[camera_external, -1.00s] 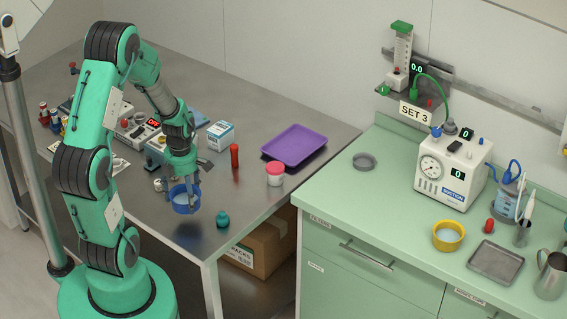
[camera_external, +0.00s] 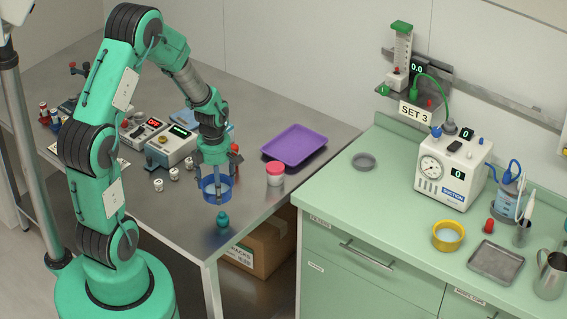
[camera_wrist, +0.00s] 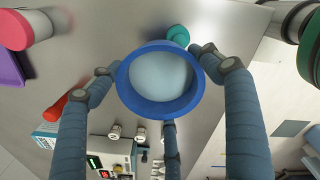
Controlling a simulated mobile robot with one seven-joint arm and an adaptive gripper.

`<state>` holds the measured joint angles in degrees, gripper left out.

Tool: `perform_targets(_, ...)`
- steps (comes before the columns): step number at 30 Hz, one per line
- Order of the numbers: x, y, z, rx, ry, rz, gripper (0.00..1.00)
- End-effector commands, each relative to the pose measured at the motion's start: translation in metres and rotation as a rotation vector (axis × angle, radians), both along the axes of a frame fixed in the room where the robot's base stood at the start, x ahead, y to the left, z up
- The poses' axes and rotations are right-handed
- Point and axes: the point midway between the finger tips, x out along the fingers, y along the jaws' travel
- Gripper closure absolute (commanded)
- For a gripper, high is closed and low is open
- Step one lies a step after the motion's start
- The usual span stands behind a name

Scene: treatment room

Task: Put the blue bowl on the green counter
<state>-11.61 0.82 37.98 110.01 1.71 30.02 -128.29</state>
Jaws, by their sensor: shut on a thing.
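The blue bowl (camera_external: 216,189) is held in my gripper (camera_external: 216,178) above the steel table, near its front right edge. In the wrist view the bowl (camera_wrist: 160,82) is upright between the fingers, with its pale inside showing. My gripper (camera_wrist: 160,90) is shut on it. The green counter (camera_external: 375,205) stands to the right of the steel table, with a bare stretch at its left front. The bowl is still over the steel table, left of the counter.
A teal-capped bottle (camera_external: 223,219) stands just below the bowl. A red-lidded jar (camera_external: 275,174) and a purple tray (camera_external: 295,145) lie to the right. On the counter are a grey dish (camera_external: 364,161), a yellow bowl (camera_external: 448,236), a metal tray (camera_external: 495,263) and a suction unit (camera_external: 452,175).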

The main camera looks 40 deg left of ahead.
Motion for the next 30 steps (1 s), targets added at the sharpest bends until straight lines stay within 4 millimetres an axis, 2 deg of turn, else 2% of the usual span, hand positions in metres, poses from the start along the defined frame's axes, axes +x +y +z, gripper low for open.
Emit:
perform_targets(1, 0.011, -0.013, 0.007, 0.0, 0.001, -0.041, 0.5)
perform_targets(6, 0.043, -0.054, 0.016, 0.0, 0.0, -0.173, 0.5)
perform_targets(16, 0.093, -0.146, 0.03, 0.001, 0.0, -0.429, 0.5)
perform_targets(24, 0.12, -0.233, 0.037, 0.002, -0.001, -0.639, 0.5)
perform_targets(30, 0.132, -0.302, 0.04, 0.003, -0.002, -0.795, 0.5)
